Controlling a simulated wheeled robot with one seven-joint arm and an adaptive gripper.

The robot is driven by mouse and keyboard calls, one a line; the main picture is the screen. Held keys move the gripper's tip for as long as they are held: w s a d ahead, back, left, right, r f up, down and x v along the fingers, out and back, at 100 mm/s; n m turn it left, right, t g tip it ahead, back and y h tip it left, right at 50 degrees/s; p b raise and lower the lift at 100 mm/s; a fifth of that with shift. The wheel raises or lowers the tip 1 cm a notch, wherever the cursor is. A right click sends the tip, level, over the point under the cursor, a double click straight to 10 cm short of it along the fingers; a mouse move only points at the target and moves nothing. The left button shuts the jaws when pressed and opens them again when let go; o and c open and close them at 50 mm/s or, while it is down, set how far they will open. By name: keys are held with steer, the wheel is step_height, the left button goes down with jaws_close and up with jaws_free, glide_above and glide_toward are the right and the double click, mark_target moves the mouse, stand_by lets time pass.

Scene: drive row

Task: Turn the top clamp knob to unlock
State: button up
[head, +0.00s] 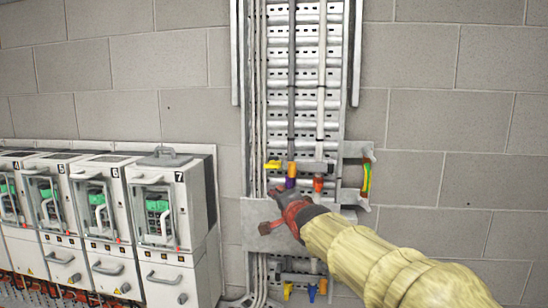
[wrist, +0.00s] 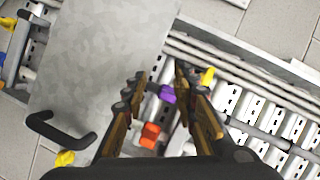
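The upper clamp bar (head: 310,166) crosses the cable ladder in the head view, with a yellow knob (head: 273,164), an orange piece (head: 292,169), a purple piece (head: 291,183) and a red-orange knob (head: 318,184). My gripper (head: 283,205) is just below this group. In the wrist view my gripper (wrist: 161,77) is open, and the purple piece (wrist: 167,93) shows between its fingers. I cannot tell if they touch it.
A grey metal plate (wrist: 100,60) with a black handle (wrist: 62,130) lies beside the gripper. A lower clamp has yellow (head: 287,290) and blue (head: 311,292) knobs. Numbered drive cabinets (head: 168,205) stand at left. The block wall (head: 450,110) at right is clear.

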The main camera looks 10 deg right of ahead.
mark_target(272, 168)
step_height(272, 168, up, 7)
steer(key=m+t, duration=0.2)
steer(key=m, duration=0.2)
steer(key=shift+w+a+r+p, duration=0.1)
steer(key=shift+w+p, duration=1.1)
steer(key=shift+w, duration=3.2)
jaws_close()
